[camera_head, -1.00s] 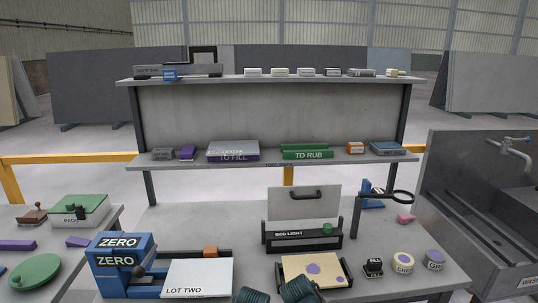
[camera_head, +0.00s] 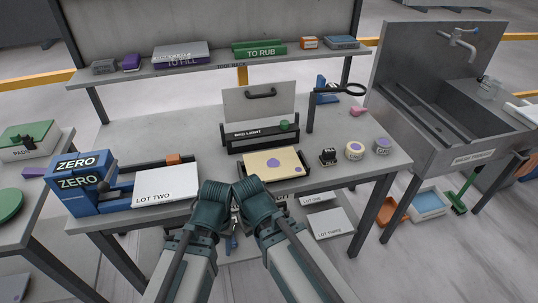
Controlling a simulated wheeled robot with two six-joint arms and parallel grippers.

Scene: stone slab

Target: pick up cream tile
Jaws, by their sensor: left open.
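My left gripper (camera_head: 233,240) is open and shows only in part between the arms, below the bench top and apart from the tile. My right gripper is hidden behind its own arm, so its jaws cannot be made out.
A white LOT TWO slab (camera_head: 167,185) and blue ZERO device (camera_head: 83,183) stand left of the tile. The BED LIGHT box (camera_head: 262,136) is behind it. A black stamp (camera_head: 328,156) and two round pots (camera_head: 355,150) stand right, below a magnifier (camera_head: 343,90).

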